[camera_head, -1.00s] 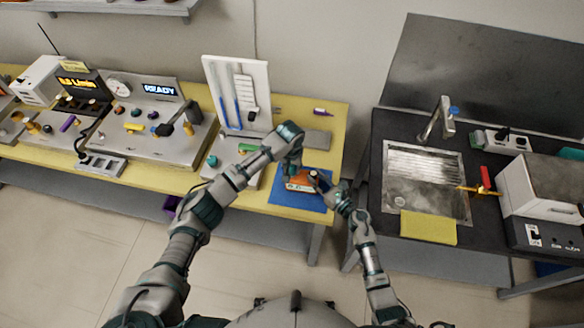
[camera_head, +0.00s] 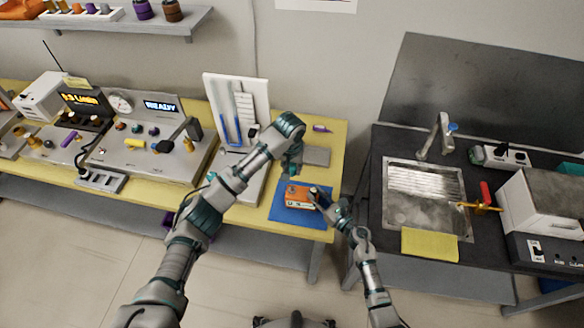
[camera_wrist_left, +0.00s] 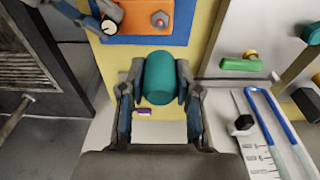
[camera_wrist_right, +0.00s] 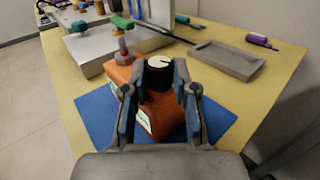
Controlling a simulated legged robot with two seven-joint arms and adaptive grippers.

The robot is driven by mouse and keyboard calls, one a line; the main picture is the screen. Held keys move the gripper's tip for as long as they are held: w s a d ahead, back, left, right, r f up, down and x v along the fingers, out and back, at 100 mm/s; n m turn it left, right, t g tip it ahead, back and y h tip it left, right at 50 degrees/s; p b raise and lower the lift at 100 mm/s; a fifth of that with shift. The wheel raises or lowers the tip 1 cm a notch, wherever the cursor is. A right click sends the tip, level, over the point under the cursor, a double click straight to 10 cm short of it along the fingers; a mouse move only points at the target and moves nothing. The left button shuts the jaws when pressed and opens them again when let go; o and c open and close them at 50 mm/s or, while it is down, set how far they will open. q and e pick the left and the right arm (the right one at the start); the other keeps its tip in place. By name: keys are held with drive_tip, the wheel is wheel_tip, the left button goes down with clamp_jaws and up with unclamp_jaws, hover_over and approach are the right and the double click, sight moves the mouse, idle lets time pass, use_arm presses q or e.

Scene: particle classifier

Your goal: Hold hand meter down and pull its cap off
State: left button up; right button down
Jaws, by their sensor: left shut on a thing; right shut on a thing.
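The hand meter (camera_head: 298,196) is an orange box with a white label, lying on a blue mat (camera_head: 300,215). It also shows in the right wrist view (camera_wrist_right: 124,76). My right gripper (camera_head: 316,193) is shut around the meter's black round knob (camera_wrist_right: 160,72), which has a white mark. A teal cylindrical cap (camera_wrist_left: 159,78) is between the fingers of my left gripper (camera_wrist_left: 160,88), apart from the meter. In the left wrist view, the meter (camera_wrist_left: 140,24) shows a small bare fitting with a reddish tip (camera_wrist_left: 160,19).
A grey tray (camera_wrist_right: 228,62) and a purple marker (camera_wrist_right: 262,41) lie behind the mat on the yellow table. A white upright panel with blue tubing (camera_head: 238,105) stands left of the tray. A dark counter with a sink (camera_head: 428,195) is to the right, across a gap.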

use_arm(q)
drive_tip(key=shift+r, duration=2.25)
use_arm(e)
drive_tip(key=shift+f, duration=0.1)
use_arm(q)
drive_tip(key=shift+r, duration=0.1)
drive_tip(key=shift+r, duration=1.4)
use_arm(e)
drive_tip(key=c, duration=0.8)
unclamp_jaws()
drive_tip(key=shift+s+d, duration=0.1)
